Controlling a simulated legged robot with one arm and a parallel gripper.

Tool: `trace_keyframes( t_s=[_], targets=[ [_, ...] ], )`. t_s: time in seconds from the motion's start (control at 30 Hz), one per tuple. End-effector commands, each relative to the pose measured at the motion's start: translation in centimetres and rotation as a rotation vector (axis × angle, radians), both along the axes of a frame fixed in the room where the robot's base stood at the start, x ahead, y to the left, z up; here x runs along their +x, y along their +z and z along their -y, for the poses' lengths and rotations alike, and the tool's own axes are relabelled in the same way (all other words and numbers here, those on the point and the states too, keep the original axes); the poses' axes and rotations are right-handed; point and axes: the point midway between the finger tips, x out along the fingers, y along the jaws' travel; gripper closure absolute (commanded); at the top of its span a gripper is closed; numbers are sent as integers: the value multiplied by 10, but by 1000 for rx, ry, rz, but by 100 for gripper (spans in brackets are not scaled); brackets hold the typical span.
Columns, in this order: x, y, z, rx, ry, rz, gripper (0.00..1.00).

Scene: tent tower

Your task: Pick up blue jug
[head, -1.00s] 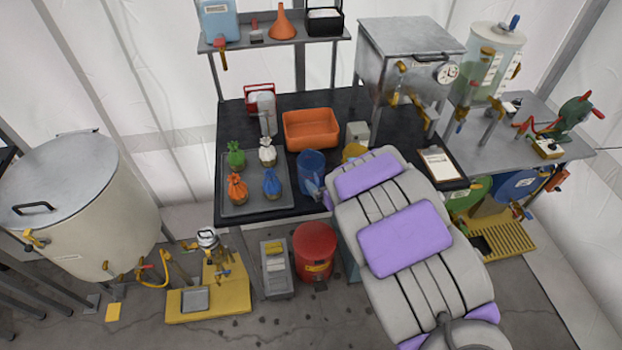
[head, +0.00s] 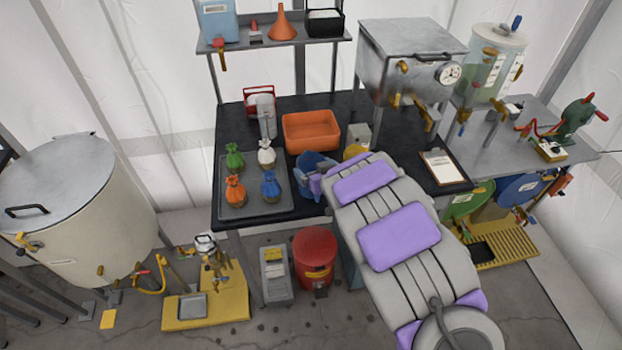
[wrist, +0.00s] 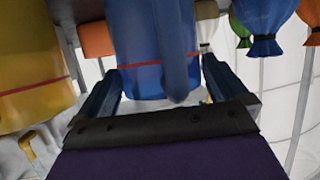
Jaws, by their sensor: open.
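The blue jug (head: 314,160) stands on the black table, right of the tray of tied bags and in front of the orange bin. My gripper (head: 312,182) is at the jug's near side and partly covers it. In the wrist view, which looks upside down, the jug (wrist: 150,45) with its red band fills the middle. My open gripper (wrist: 161,72) has one dark blue finger on each side of it. The jug's handle faces the camera between the fingers. I cannot tell whether either finger touches the jug.
A yellow container (head: 356,151) stands close to the right of the jug, also large in the wrist view (wrist: 35,65). The orange bin (head: 312,130) is behind. The tray (head: 250,208) with several tied bags is left. A clipboard (head: 442,167) lies right.

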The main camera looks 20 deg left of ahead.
Motion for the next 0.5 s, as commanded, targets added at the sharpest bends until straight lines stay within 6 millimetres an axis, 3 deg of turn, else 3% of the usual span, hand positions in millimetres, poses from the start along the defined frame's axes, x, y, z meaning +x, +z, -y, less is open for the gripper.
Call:
trace_keyframes(
  t_s=[0.2, 0.5],
  targets=[
    [0, 1, 0, 0, -1, 0, 2],
    [0, 1, 0, 0, -1, 0, 31]
  ],
)
